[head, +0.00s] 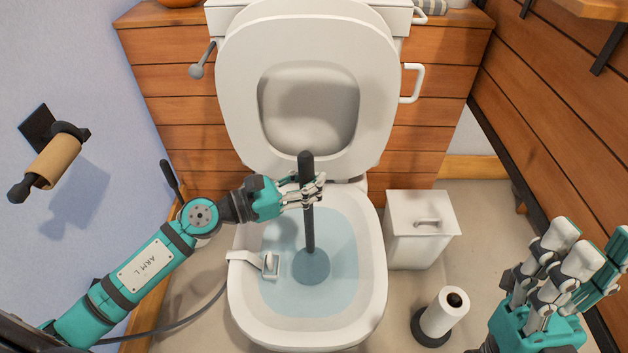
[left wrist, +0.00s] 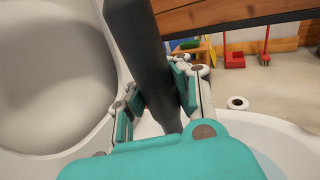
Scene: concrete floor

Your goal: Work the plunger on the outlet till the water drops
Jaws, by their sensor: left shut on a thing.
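The plunger (head: 308,230) stands upright in the toilet bowl (head: 372,300), with a dark handle and a round cup under the water. The water (head: 343,245) is pale blue and covers much of the bowl's inside. My left gripper (head: 308,190) is shut around the upper part of the handle. The handle (left wrist: 150,60) also runs between the fingers in the left wrist view. The outlet is hidden beneath the cup. My right gripper (head: 570,265) is at the lower right, away from the toilet, with its fingers extended and nothing between them.
The toilet lid and seat (head: 235,90) are raised. A white bin (head: 420,240) stands right of the bowl, and a paper roll on a stand (head: 443,313) is near my right gripper. A wall roll holder (head: 52,160) is at the left. A white fixture (head: 262,262) clips on the bowl's left rim.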

